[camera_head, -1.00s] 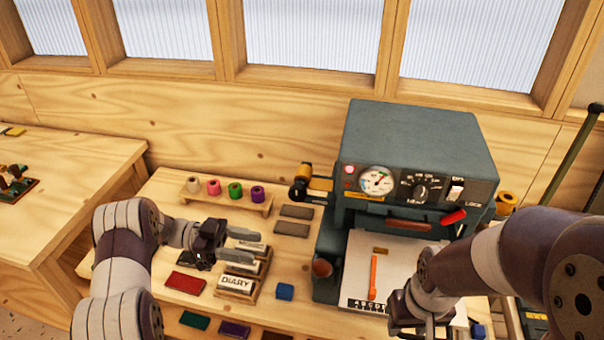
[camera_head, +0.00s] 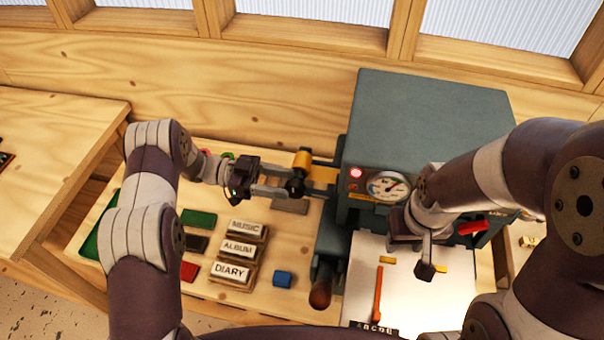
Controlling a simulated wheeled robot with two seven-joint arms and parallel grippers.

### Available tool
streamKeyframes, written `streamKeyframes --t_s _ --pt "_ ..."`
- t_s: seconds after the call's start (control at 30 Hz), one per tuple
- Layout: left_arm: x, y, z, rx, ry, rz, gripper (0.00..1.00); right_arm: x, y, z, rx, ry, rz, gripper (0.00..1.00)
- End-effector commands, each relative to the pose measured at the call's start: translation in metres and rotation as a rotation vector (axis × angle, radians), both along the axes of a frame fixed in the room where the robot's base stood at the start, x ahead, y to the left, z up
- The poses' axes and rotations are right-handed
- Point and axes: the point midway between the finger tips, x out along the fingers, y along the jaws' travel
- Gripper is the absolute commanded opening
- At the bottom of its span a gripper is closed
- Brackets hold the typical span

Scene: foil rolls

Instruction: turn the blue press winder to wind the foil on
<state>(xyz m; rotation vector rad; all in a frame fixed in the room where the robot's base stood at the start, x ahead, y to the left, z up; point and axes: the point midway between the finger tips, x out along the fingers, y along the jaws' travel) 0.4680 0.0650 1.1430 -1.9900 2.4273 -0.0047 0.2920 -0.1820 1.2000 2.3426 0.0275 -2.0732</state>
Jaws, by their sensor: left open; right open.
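The blue-grey press (camera_head: 430,115) stands at the right with a lit red lamp and a dial. On its left side is a gold foil roll (camera_head: 302,160) with a dark round winder knob (camera_head: 295,187) in front of it. My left gripper (camera_head: 284,184) is open, with its fingers reaching right to the knob. I cannot tell whether they touch it. My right gripper (camera_head: 428,256) is open above the white bed (camera_head: 455,290) in front of the press, its fingers pointing down. My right arm hides part of the press's front panel.
Blocks marked MUSIC (camera_head: 247,231), ALBUM (camera_head: 238,250) and DIARY (camera_head: 231,272) lie on the bench. A small blue block (camera_head: 283,279) is beside them. Pink and green spools (camera_head: 228,155) are partly hidden behind my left arm. A brown-knobbed lever (camera_head: 320,293) stands left of the bed.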

Motion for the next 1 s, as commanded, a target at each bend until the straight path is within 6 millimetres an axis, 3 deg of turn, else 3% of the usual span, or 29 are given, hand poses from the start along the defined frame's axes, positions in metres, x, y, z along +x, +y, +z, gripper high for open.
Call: streamKeyframes --t_s 0.03,0.2,0.57,0.6,0.73,0.77,1.0 --pt "-0.003 -0.012 0.006 0.0 0.004 -0.004 0.51 0.0 0.0 0.012 0.0 0.0 0.0 0.43" --pt "-0.009 -0.042 0.002 0.001 0.003 -0.001 0.51 0.0 0.0 0.021 0.0 0.0 0.0 0.43" --pt "-0.011 -0.054 -0.001 0.0 0.0 0.001 0.51 0.0 0.0 0.022 0.0 0.0 0.0 0.43" --pt "-0.011 -0.054 -0.001 0.0 0.0 0.001 0.48 0.0 0.0 0.022 0.0 0.0 0.0 0.43" --pt "-0.011 -0.053 -0.001 0.0 0.001 0.001 0.06 0.0 0.0 0.022 0.0 0.0 0.0 0.43" --pt "-0.011 -0.053 -0.001 0.0 0.0 0.001 0.0 0.0 0.0 0.022 0.0 0.0 0.0 0.43" --pt "-0.011 -0.054 -0.001 0.016 -0.003 0.001 0.0 0.0 0.0 0.022 0.0 0.0 0.0 0.43"
